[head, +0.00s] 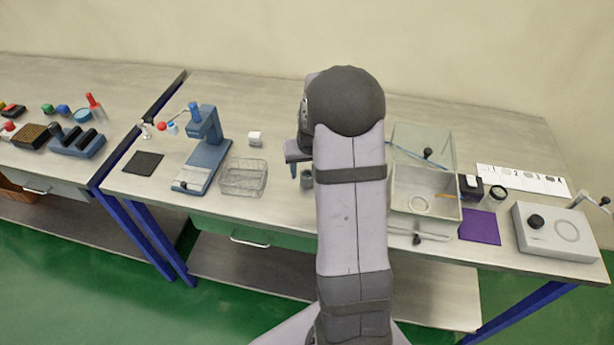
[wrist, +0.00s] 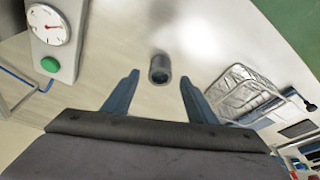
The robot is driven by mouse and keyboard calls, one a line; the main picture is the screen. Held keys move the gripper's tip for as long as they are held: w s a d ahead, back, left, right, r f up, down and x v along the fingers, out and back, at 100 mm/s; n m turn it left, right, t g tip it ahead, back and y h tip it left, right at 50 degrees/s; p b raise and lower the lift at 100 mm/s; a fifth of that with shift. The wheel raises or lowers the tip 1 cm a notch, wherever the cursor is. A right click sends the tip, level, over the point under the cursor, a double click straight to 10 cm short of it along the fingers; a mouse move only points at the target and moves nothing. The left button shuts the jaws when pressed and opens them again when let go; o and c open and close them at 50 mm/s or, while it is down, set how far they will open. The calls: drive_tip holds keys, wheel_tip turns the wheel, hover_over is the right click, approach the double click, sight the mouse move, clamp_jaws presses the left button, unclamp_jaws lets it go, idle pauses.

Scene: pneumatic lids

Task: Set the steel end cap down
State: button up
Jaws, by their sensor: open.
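A small grey metal cylinder with a dark round opening, which looks like the steel end cap (wrist: 159,70), stands on the bench. In the head view the cap (head: 307,180) is partly visible beside my arm. My gripper (wrist: 158,84) is open, with its two blue fingers apart and nothing held between them. In the wrist view the cap appears centred between the fingertips, with clear gaps on both sides. In the head view my gripper (head: 299,168) is near the cap and mostly hidden by my arm.
A wire basket (head: 243,177) and a blue press (head: 207,145) stand left of the cap. A gauge box with a green button (wrist: 57,40) is close by in the wrist view. A grey tray (head: 428,195), purple mat (head: 480,226) and light box (head: 557,232) lie to the right.

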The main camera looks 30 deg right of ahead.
drive_tip(key=shift+x, duration=1.15)
clamp_jaws()
drive_tip(key=shift+r, duration=0.15)
wheel_tip(320, 180, up, 10)
drive_tip(key=b, duration=0.2)
drive_tip(key=shift+b, duration=0.35)
